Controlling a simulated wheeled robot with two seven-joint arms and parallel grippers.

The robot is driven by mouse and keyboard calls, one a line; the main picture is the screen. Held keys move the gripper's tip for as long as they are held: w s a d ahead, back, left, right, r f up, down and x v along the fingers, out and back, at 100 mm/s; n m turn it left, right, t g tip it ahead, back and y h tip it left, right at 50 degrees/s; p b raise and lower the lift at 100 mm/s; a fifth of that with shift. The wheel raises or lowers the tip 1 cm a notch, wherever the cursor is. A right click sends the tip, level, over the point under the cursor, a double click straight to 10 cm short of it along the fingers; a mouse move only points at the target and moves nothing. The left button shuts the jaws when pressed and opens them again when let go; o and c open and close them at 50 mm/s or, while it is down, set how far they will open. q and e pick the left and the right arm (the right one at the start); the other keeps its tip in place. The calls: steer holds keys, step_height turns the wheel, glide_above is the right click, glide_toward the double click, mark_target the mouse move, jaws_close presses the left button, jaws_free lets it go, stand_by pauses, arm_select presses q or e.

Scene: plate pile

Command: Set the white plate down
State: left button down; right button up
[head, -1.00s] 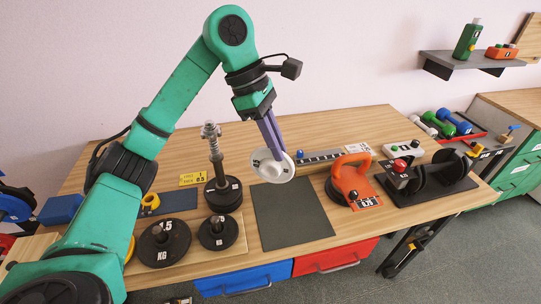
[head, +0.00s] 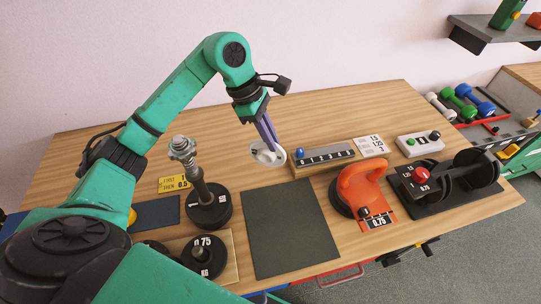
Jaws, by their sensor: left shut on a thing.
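The white plate (head: 264,157) is a small round disc with a dark centre. It is tilted in the jaws of my left gripper (head: 268,143), which is shut on it. In the head view the plate shows just past the far edge of the dark grey mat (head: 290,230). I cannot tell its height above the table or whether it touches it. The mat is bare. My right gripper is not in view.
A post with black plates (head: 208,207) stands left of the mat, with a 0.75 plate (head: 204,257) nearer. A numbered rail (head: 325,158) lies behind the mat's right side. An orange-handled device (head: 364,190) and a black rack (head: 448,183) stand to the right.

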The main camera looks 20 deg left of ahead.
mark_target(271, 159)
arm_select(q)
steer(key=f, duration=0.3)
steer(key=f+p, duration=0.1)
steer(key=f, duration=0.1)
steer(key=shift+w+a+f, duration=0.2)
steer(key=shift+w+f, duration=0.05)
steer(key=shift+w, duration=0.15)
steer(key=shift+s+d+f+p, duration=0.1)
steer(key=shift+f+p, duration=0.05)
steer(key=shift+f, duration=0.45)
steer(key=shift+s+d+f+p, duration=0.1)
steer(key=shift+f+p, duration=0.05)
steer(key=shift+f, duration=0.45)
steer(key=shift+w+a+f, duration=0.1)
steer(key=shift+f, duration=0.35)
steer(key=c, duration=1)
jaws_free()
steer(key=shift+o, duration=0.4)
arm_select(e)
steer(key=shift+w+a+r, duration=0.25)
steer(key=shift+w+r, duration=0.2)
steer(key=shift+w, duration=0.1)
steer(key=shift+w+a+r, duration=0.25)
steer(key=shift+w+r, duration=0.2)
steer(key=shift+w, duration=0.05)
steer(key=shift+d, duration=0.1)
